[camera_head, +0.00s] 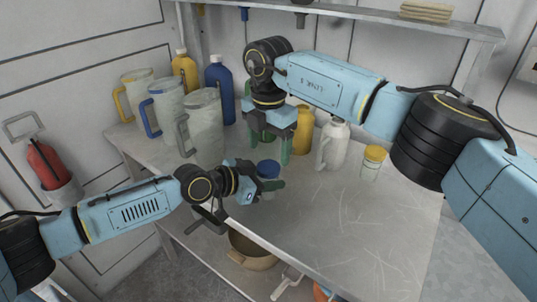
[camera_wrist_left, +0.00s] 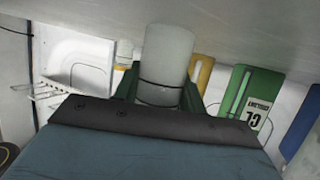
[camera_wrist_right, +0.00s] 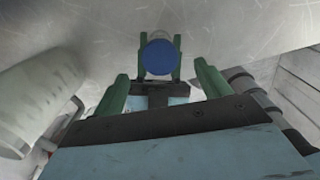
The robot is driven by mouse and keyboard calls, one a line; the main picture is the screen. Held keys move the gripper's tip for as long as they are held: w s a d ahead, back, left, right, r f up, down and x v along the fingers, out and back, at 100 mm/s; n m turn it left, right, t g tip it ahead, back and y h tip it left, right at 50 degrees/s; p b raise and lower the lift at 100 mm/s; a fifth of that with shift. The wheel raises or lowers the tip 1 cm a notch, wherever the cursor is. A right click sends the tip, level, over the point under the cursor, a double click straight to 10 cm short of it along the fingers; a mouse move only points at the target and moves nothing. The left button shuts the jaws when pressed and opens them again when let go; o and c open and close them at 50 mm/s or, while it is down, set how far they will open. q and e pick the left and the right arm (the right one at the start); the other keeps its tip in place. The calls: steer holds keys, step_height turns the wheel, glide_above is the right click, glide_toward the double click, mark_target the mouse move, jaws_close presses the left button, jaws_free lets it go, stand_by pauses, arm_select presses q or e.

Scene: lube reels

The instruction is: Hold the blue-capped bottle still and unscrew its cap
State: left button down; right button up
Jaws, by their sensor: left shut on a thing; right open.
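The blue-capped bottle stands near the table's front edge, and its blue cap (camera_head: 268,168) shows on top. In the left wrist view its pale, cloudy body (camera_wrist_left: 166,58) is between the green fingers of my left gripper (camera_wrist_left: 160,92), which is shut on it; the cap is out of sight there. In the right wrist view the cap (camera_wrist_right: 159,57) faces the camera, with the left fingers at its sides. My right gripper (camera_head: 269,148) points down behind the bottle in the head view, open and empty. Its fingers (camera_wrist_right: 162,85) are spread and apart from the cap.
Several large jugs (camera_head: 204,120) stand at the left, with a yellow bottle (camera_head: 184,68) and a blue bottle (camera_head: 219,88) behind. A white jug (camera_head: 333,146) and a yellow-lidded jar (camera_head: 373,162) stand right of my right gripper. The front right tabletop (camera_head: 350,235) is clear.

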mark_target(269, 166)
step_height(269, 166, up, 3)
steer(key=m, duration=0.3)
steer(key=shift+f, duration=3.8)
steer(key=c, duration=1.2)
steer(key=shift+n, duration=1.5)
steer(key=o, duration=1.1)
